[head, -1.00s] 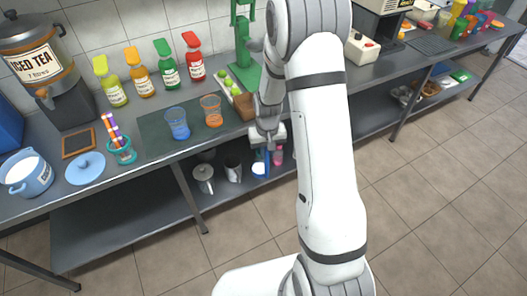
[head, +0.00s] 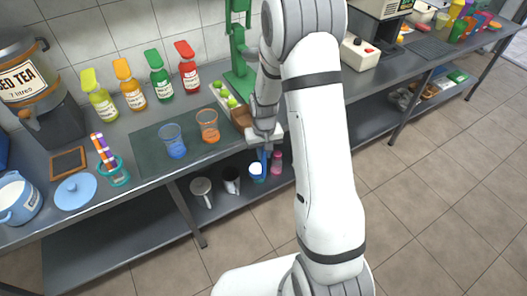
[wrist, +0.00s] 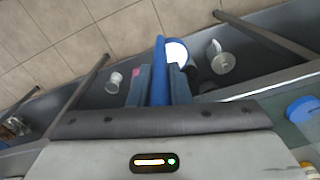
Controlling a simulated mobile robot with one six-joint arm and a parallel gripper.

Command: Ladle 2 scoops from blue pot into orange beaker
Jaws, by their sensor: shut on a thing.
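The blue pot (head: 33,205) stands at the left end of the counter, cut by the picture edge, with white contents. The orange beaker (head: 208,130) stands upright on a dark mat, right of a blue beaker (head: 172,146). My gripper (head: 264,150) is shut on the blue ladle (wrist: 159,68) by its handle, in front of the counter's front edge. The ladle hangs down, and its round bowl shows white (head: 256,168); the white also shows beside the handle in the wrist view (wrist: 176,52). I cannot tell how full the bowl is.
A blue lid (head: 76,192), a teal cup of striped sticks (head: 115,174) and a dark framed board (head: 68,163) lie left of the mat. Several coloured bottles line the wall. A green press (head: 239,60) stands behind my gripper. Mugs (head: 201,190) stand on the lower shelf.

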